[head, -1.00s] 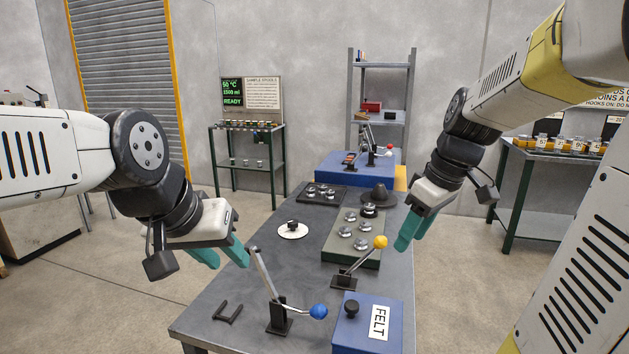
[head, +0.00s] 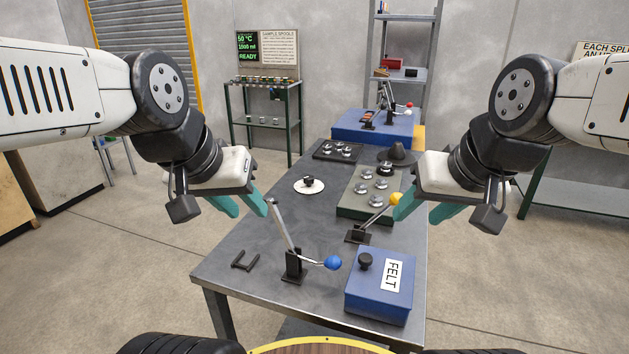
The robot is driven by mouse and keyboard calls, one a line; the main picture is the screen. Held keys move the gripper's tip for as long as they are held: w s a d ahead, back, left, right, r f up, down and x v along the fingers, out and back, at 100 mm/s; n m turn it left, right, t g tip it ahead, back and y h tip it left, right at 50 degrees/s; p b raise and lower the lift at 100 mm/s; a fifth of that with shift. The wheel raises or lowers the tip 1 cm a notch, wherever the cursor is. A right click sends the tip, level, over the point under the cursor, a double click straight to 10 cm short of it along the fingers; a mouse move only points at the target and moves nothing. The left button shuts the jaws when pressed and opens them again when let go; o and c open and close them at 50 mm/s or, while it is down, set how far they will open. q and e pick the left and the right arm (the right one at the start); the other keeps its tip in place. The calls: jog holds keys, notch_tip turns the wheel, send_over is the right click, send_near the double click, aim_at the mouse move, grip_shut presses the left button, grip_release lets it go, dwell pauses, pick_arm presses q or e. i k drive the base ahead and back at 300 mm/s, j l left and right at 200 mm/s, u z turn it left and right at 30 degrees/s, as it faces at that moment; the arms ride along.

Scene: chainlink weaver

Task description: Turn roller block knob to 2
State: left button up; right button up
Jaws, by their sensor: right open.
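Another black knob (head: 309,181) stands on a white disc (head: 310,188) left of the block. I cannot read any numbers at either knob. My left gripper (head: 240,208) is open and empty at the table's left edge, left of the blue-ball lever. My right gripper (head: 420,211) is open and empty, right of the green block, with its left fingertip close to the yellow ball in the picture.
A lever with a blue ball (head: 333,263) and one with a yellow ball (head: 396,199) stand on the table (head: 245,245). A blue FELT box (head: 375,307) is at the near right. A dark tray (head: 325,155), a dark cone (head: 397,155) and a blue box (head: 349,132) lie farther back.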

aim_at(309, 180)
jog(key=i+j+u, duration=0.1)
jog(key=j, duration=0.3)
jog(key=i+j, duration=0.1)
jog(key=j, duration=0.25)
jog(key=j+u, duration=0.15)
jog(key=j, duration=0.2)
jog(key=i+j+u, duration=0.1)
jog(key=j, duration=0.25)
jog(key=i, duration=0.1)
